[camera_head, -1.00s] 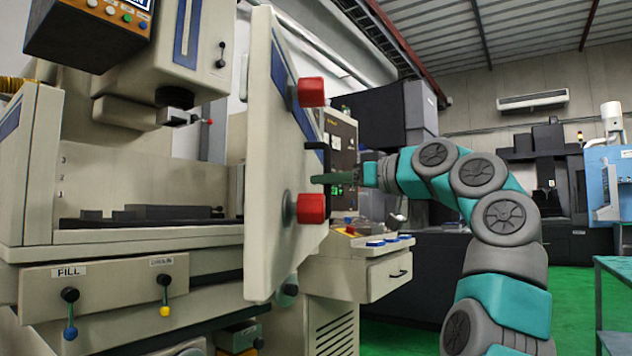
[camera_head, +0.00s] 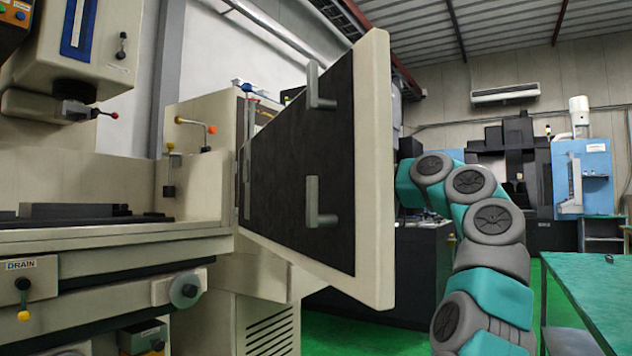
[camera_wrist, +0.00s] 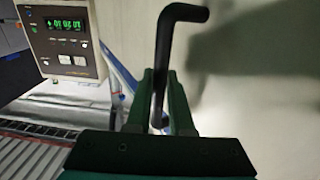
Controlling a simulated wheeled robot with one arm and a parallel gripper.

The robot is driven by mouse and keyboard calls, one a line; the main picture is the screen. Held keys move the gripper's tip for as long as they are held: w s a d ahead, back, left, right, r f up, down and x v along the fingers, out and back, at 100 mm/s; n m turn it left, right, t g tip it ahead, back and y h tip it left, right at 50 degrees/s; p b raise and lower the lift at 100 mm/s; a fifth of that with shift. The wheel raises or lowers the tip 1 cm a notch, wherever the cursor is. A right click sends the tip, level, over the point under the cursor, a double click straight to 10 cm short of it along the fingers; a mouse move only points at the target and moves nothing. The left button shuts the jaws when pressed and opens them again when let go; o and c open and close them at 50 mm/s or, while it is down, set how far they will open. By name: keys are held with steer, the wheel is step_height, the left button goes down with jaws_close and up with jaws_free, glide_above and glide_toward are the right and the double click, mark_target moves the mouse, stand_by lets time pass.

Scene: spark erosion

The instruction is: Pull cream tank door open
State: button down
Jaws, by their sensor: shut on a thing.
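The cream tank door (camera_head: 376,170) stands swung wide open on its hinge side near the tank, its dark inner panel (camera_head: 300,165) with two grey brackets facing the head camera. The open tank (camera_head: 90,228) of the machine is at the left. My gripper is hidden behind the door in the head view. In the wrist view my gripper (camera_wrist: 160,95) has its green fingers shut on the black door handle (camera_wrist: 180,14), with the cream door face (camera_wrist: 265,75) behind it.
A DRAIN lever (camera_head: 23,300) and a round knob (camera_head: 185,290) sit on the machine front. A teal table (camera_head: 590,290) stands at the right. Green floor shows between the door and this table. A control box with a green display (camera_wrist: 68,38) is in the wrist view.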

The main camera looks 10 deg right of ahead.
steer(key=shift+w+d, duration=0.1)
steer(key=shift+d, duration=0.25)
steer(key=c, duration=0.8)
jaws_free()
steer(key=v, duration=0.7)
steer(key=shift+s+d+b, duration=0.25)
steer(key=shift+b, duration=0.15)
